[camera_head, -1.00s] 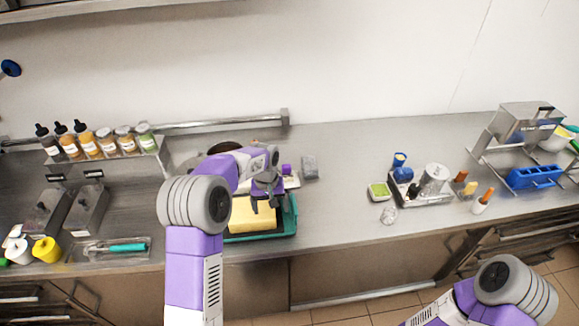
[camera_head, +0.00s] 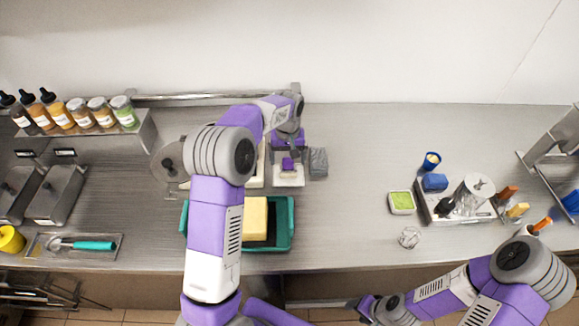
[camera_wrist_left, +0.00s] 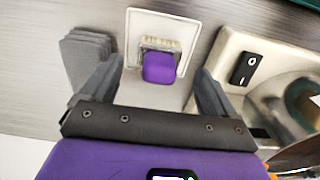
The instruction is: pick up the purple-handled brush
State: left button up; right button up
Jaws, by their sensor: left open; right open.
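The purple-handled brush (camera_head: 288,164) sits on a small white tray (camera_head: 290,181) at the back of the counter. In the left wrist view the brush (camera_wrist_left: 160,67) shows its purple handle end toward the camera, with pale bristles behind it on the white tray (camera_wrist_left: 145,95). My left gripper (camera_head: 289,146) is over the brush. In the wrist view its two fingers stand apart on either side of the handle, with a gap on each side and nothing held. My right gripper (camera_head: 366,306) is low at the bottom edge, far from the brush and empty.
A grey stack of cloths (camera_head: 318,162) lies beside the white tray. A pale appliance with a black switch (camera_wrist_left: 244,68) stands close on the other side. A teal tray (camera_head: 285,240) with a yellow block (camera_head: 255,218) is in front. The counter centre is clear.

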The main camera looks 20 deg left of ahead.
aim_at(288, 166)
pick_arm(q)
notch_tip(288, 166, down, 5)
jog(key=shift+r+b, duration=0.2)
jog(key=shift+b, duration=0.1)
jog(key=shift+d, duration=0.1)
jog(key=c, duration=1.1)
notch_tip(288, 166, up, 10)
jog(key=shift+r+p, duration=0.1)
jog(key=shift+p, duration=0.65)
jog(key=shift+c, duration=0.2)
jog(key=o, duration=0.5)
jog(key=c, duration=0.4)
